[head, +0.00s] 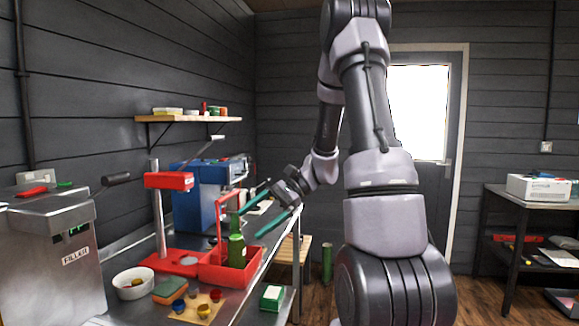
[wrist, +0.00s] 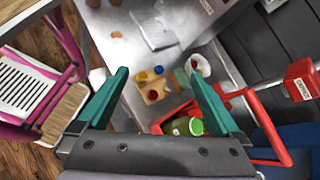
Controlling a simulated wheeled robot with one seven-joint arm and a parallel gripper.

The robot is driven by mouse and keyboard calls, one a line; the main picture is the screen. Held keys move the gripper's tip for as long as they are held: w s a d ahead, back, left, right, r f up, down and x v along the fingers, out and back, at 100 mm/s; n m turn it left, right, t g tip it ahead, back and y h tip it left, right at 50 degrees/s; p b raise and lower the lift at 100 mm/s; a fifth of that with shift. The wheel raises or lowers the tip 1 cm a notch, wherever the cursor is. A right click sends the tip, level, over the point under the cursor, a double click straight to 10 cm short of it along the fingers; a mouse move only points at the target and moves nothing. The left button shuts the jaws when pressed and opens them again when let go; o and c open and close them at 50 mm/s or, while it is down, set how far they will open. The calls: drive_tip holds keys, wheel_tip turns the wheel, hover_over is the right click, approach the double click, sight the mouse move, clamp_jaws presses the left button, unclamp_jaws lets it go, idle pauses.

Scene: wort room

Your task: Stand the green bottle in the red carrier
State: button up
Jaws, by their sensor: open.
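The green bottle (head: 237,250) stands upright in the red carrier (head: 213,273) on the steel bench. In the wrist view the bottle (wrist: 190,127) shows its green top and a pale label inside the carrier (wrist: 232,96); its lower part is hidden by the carrier wall. My gripper (head: 249,223) has long teal fingers spread wide, with nothing between them. Its tips are just right of the bottle's neck in the head view. The fingers also show open in the wrist view (wrist: 160,76). I cannot tell whether a finger touches the bottle.
A stool (wrist: 40,85) stands beside the bench.

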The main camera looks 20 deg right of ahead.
drive_tip(key=s+d+r+n+t+h, duration=0.3)
drive_tip(key=s+r+n+t+h, duration=0.4)
drive_tip(key=s+r, duration=0.7)
wheel_tip(320, 180, up, 2)
drive_tip(key=n+h, duration=0.1)
drive_tip(key=h, duration=0.1)
drive_tip(key=shift+s+t+h, duration=0.3)
drive_tip(key=shift+s+h, duration=0.05)
drive_tip(key=shift+h, duration=0.05)
